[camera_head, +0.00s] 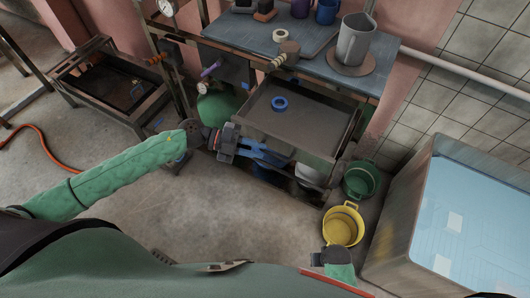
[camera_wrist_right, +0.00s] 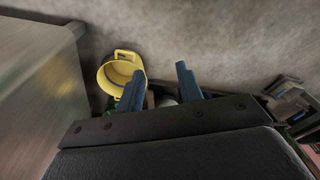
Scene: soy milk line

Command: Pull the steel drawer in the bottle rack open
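The steel drawer (camera_head: 318,127) is a shallow grey tray under the rack's blue-grey top (camera_head: 315,65). It stands pulled out toward me, with its inside showing, and a blue ring (camera_head: 280,103) lies in it. My left gripper (camera_head: 278,158) is at the drawer's front, its blue fingers pointing right along the lower part of the front face. The drawer's handle is not clearly visible, and I cannot tell whether the fingers close on it. My right gripper (camera_wrist_right: 160,87) is open in the right wrist view, with its two blue fingers apart and nothing seen between them.
A yellow pot (camera_head: 343,226) and a green bucket (camera_head: 360,180) stand on the floor right of the drawer. A large water-filled steel tank (camera_head: 395,220) is at the right. A grey jug (camera_head: 354,42) stands on the top. Floor in front of the drawer is clear.

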